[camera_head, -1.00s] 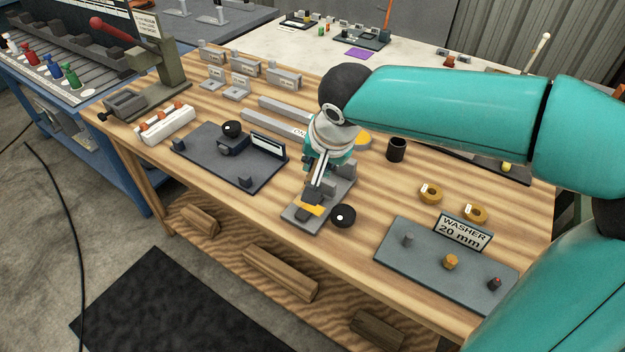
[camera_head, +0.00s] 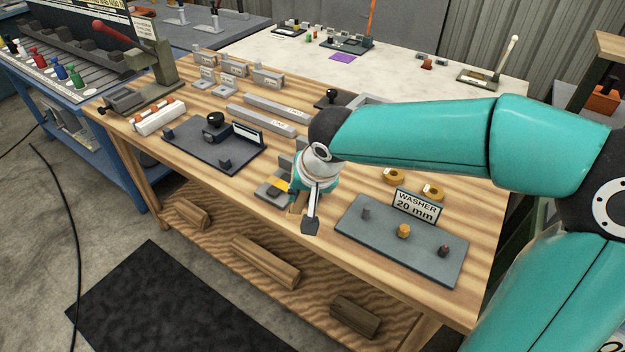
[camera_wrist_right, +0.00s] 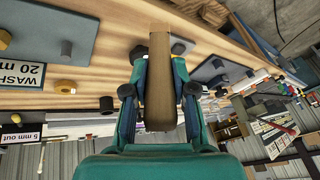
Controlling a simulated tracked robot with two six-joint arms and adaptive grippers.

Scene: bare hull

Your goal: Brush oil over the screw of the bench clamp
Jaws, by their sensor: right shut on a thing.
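My right gripper (camera_head: 311,222) is low over the front of the wooden bench. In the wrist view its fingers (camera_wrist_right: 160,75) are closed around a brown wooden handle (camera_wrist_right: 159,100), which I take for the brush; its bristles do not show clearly. A grey fixture (camera_head: 263,196) with an orange-yellow part stands just left of the gripper in the head view. It may be the bench clamp, partly hidden by the gripper. I cannot make out its screw or whether the brush touches it. My left gripper is not in view.
A grey washer plate (camera_head: 385,242) with pegs and a sign (camera_head: 415,207) lies right of the gripper. A dark fixture plate (camera_head: 205,150) lies to the left, with grey bars (camera_head: 270,115) behind. Two brass-coloured rings (camera_head: 394,177) lie near my forearm.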

